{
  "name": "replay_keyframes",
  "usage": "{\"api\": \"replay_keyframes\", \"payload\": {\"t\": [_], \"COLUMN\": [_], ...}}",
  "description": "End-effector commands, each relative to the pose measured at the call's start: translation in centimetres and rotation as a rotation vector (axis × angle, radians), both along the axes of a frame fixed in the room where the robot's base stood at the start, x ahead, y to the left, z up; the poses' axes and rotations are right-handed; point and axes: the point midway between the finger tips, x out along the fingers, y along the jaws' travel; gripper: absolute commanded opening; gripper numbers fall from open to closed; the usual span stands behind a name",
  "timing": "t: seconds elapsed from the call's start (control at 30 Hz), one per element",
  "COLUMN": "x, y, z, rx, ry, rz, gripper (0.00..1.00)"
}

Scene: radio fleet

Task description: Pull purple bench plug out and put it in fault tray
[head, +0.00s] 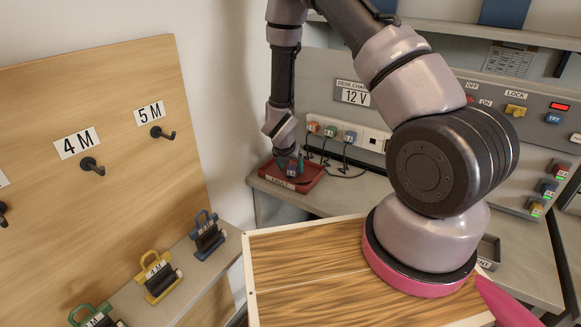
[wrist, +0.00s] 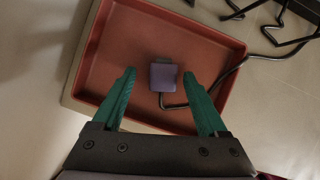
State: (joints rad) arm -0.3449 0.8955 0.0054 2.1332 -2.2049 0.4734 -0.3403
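The purple plug (wrist: 163,77) is over the floor of the red fault tray (wrist: 98,60), with its dark cable running out over the tray's right rim. The tray also shows in the head view (head: 308,184), on the grey bench at its left end. My gripper (wrist: 163,75) has two green fingers, spread wide on either side of the plug with gaps to both. In the head view my gripper (head: 290,163) reaches down over the tray and partly hides what is in it.
A socket strip (head: 362,137) behind the tray holds several other plugs with hanging cables. Loose cables lie beside the tray. Labelled hooks (head: 92,166) and coloured radios (head: 157,277) are at the left.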

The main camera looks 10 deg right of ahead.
Motion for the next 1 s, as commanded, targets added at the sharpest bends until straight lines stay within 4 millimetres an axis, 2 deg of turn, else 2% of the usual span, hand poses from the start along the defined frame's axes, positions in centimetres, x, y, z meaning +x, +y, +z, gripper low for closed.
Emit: {"api": "replay_keyframes", "payload": {"t": [0.13,0.23,0.5,0.7,1.0], "x": [-0.1,-0.6,-2.7,-3.8,-4.3], "y": [0.1,0.4,1.6,2.2,2.4], "z": [0.4,1.4,6.3,8.8,9.6], "rx": [0.000,0.001,0.001,0.001,-0.001], "ry": [-0.001,-0.002,-0.004,-0.003,0.000], "rz": [0.001,0.002,0.000,0.000,0.000], "gripper": [0.76,0.76,0.76,0.76,0.76]}}
